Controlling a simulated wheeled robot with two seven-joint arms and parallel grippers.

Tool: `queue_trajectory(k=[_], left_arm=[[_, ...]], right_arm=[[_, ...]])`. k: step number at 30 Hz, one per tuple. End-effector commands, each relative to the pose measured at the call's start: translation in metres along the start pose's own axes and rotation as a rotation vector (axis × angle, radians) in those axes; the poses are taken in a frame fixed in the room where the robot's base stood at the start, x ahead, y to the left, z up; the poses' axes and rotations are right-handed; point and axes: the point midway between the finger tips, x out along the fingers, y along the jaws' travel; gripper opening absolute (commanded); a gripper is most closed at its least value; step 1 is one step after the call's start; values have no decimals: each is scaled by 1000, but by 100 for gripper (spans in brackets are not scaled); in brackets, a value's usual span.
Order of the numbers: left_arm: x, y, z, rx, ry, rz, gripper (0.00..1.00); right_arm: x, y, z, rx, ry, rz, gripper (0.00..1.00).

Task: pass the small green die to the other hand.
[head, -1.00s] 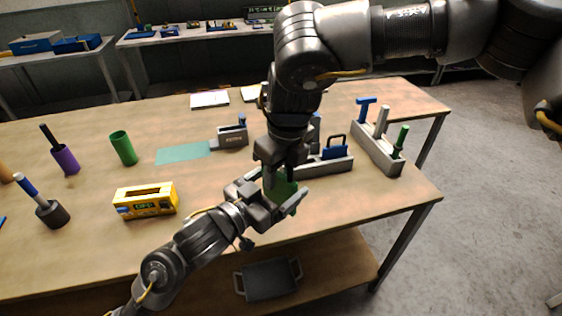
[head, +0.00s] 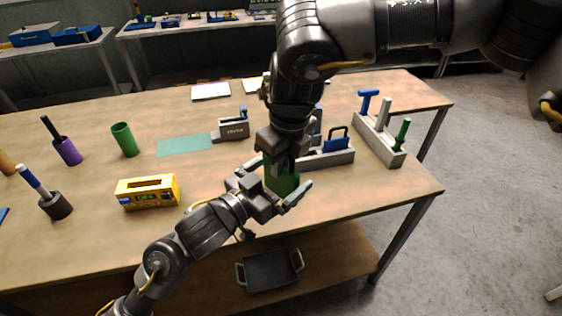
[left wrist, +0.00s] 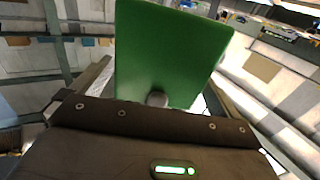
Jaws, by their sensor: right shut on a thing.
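The small green die (head: 283,181) is a green block held above the front part of the table. My right gripper (head: 281,162) comes down from above and is shut on its upper part. My left gripper (head: 277,187) reaches in from the lower left, with its fingers spread on either side of the die. In the left wrist view the die (left wrist: 172,52) fills the middle as a broad green face, and the fingers stand apart beside it. The right gripper's fingertips are partly hidden in the head view.
A yellow box (head: 148,192), a green cup (head: 124,139) and a purple cup (head: 67,151) stand on the left of the table. A grey tool rack (head: 379,143) stands on the right. A dark tray (head: 270,271) lies on the lower shelf. The table between the yellow box and my left gripper is clear.

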Motion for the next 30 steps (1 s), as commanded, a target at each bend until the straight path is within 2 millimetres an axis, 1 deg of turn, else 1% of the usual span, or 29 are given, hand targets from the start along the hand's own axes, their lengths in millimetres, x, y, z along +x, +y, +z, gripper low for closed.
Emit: queue_trajectory(k=[2,5,8,13,22,28,30], left_arm=[[-1,0,0,0,-1,0,100],[-7,0,1,0,-2,-1,100],[-21,0,1,2,-3,0,100],[-54,0,1,3,-3,0,100],[-72,0,0,3,0,2,100],[-75,0,1,0,-1,1,100],[-74,0,5,3,-10,3,100]], right_arm=[[-1,0,0,0,-1,0,0],[-1,0,0,0,-1,0,0],[-1,0,0,0,-1,0,0],[-1,0,0,0,-1,0,0],[0,0,0,-1,-1,1,0],[0,0,0,-1,-1,1,0],[0,0,0,-1,-1,1,0]])
